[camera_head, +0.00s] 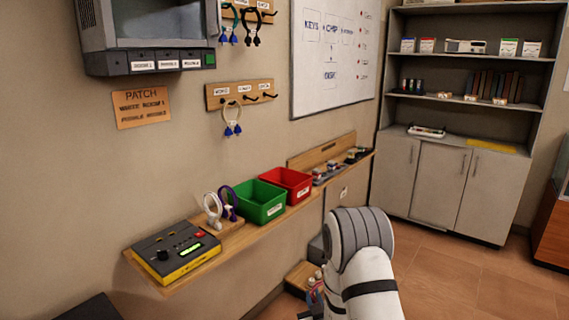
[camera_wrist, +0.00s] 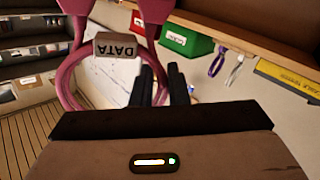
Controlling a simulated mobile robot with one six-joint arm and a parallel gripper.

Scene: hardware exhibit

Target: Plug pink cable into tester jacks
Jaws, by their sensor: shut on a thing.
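The pink cable (camera_wrist: 68,75) is looped in the wrist view, with a grey tag reading DATA and thick pink ends at the top edge. My gripper (camera_wrist: 161,78) is shut on the pink cable; the exact contact between its dark fingers is hard to see. The tester (camera_head: 176,250), a dark box with yellow sides, a knob, a green display and a red part, sits on the left end of the wall shelf. Its edge also shows at the right of the wrist view (camera_wrist: 288,76). Its jacks are too small to make out. My gripper is apart from it.
On the wooden shelf (camera_head: 165,289), a white cable (camera_head: 212,212) and a purple cable (camera_head: 228,203) stand right of the tester, then a green bin (camera_head: 260,203) and a red bin (camera_head: 288,184). Hook racks (camera_head: 240,94) hang above. Tiled floor (camera_head: 460,276) is clear at right.

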